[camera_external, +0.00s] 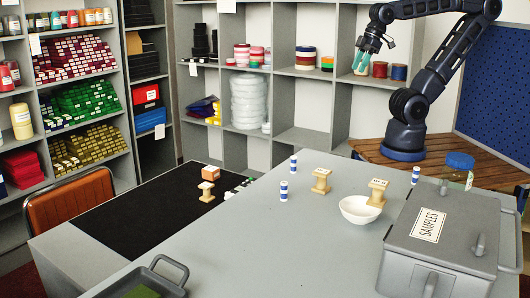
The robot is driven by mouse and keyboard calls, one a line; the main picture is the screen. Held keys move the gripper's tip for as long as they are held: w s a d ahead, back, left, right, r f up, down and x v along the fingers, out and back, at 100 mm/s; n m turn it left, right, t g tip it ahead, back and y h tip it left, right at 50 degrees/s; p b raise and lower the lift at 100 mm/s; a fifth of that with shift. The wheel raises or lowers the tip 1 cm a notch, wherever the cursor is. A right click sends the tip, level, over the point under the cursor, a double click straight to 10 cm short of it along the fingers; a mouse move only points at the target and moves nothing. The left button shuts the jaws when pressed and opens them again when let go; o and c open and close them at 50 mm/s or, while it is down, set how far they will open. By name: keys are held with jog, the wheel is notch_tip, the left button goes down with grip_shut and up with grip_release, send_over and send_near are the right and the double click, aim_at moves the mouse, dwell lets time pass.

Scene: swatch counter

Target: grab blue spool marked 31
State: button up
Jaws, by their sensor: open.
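Small blue-and-white cylinders that look like spools stand on the grey counter: one further back (293,164), one nearer (284,190), and one at the right (415,175) near my arm's base. Their markings are too small to read, so I cannot tell which is 31. My gripper (362,66), with teal fingers, is raised at the upper right in front of the shelves. It is open, with no spool visible in it, and is well above and apart from all three spools.
Pale wooden pieces (320,181) stand on the counter, one behind a white bowl (361,210). A grey SAMPLES box (445,232) fills the right front; a blue-lidded jar (457,170) stands behind it. A black mat (130,222) lies left. The counter's front middle is clear.

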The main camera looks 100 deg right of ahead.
jog(key=w+a+n+g, duration=0.1)
jog(key=w+a+n, duration=0.5)
jog(key=a, duration=0.4)
jog(key=n+g, duration=0.4)
jog(key=n, duration=0.7)
send_near(417, 168)
jog(key=shift+s, duration=0.2)
notch_tip(417, 168, down, 11)
jog(key=shift+a+r, duration=0.1)
grip_shut()
